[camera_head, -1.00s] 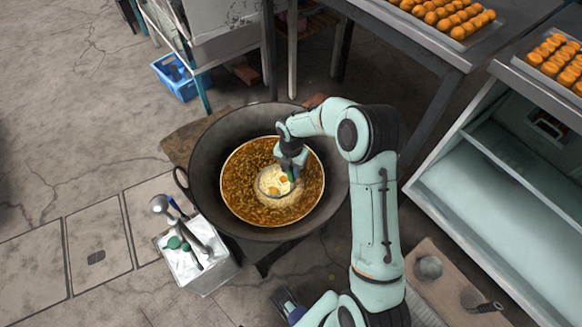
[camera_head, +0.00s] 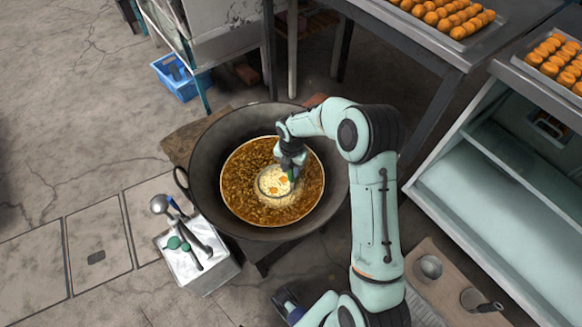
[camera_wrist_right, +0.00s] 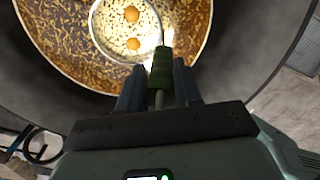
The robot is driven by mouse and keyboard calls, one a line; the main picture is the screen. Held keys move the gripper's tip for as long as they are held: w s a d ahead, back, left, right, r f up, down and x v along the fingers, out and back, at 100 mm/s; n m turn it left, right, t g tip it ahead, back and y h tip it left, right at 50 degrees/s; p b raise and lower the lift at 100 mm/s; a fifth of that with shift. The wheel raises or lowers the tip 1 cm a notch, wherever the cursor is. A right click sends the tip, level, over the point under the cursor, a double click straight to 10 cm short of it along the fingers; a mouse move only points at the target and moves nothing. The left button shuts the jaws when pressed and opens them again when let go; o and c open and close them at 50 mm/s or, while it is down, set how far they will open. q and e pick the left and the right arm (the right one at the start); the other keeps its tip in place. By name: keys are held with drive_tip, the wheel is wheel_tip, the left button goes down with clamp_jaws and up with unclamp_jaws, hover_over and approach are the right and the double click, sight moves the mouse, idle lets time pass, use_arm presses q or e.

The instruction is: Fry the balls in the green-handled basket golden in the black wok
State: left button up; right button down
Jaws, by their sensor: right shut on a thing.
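The black wok (camera_head: 209,160) stands in the middle of the head view, holding bubbling brown oil (camera_head: 250,205). My right gripper (camera_head: 291,168) is over the oil, shut on the green handle (camera_wrist_right: 161,70) of the wire basket. The basket (camera_head: 272,186) sits in the oil amid pale foam. Two orange-golden balls show in it in the wrist view, one ball (camera_wrist_right: 131,14) above the other (camera_wrist_right: 133,44). My left gripper (camera_head: 287,303) seems to show only partly at the bottom of the head view; its jaws cannot be made out.
A white box (camera_head: 207,276) with a ladle and green-handled tools stands left of the wok. Trays of orange balls (camera_head: 457,28) lie on the table and counter at upper right. A blue crate (camera_head: 180,84) is on the floor behind. A board with small bowls (camera_head: 429,268) lies at lower right.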

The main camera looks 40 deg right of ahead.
drive_tip(key=shift+r, duration=0.1)
idle(0.4)
wheel_tip(320, 180, up, 6)
drive_tip(key=p, duration=0.4)
drive_tip(key=shift+w, duration=0.1)
wheel_tip(320, 180, up, 4)
drive_tip(key=p, duration=0.2)
drive_tip(key=shift+p, duration=0.3)
wheel_tip(320, 180, up, 5)
drive_tip(key=p, duration=0.2)
drive_tip(key=shift+p, duration=0.3)
use_arm(q)
drive_tip(key=w+r+t+p, duration=0.1)
drive_tip(key=w+r+p, duration=0.1)
drive_tip(key=w+r, duration=0.7)
wheel_tip(320, 180, up, 4)
drive_tip(key=shift+r, duration=0.2)
use_arm(e)
wheel_tip(320, 180, up, 4)
drive_tip(key=shift+f, duration=0.1)
use_arm(q)
drive_tip(key=shift+s, duration=0.15)
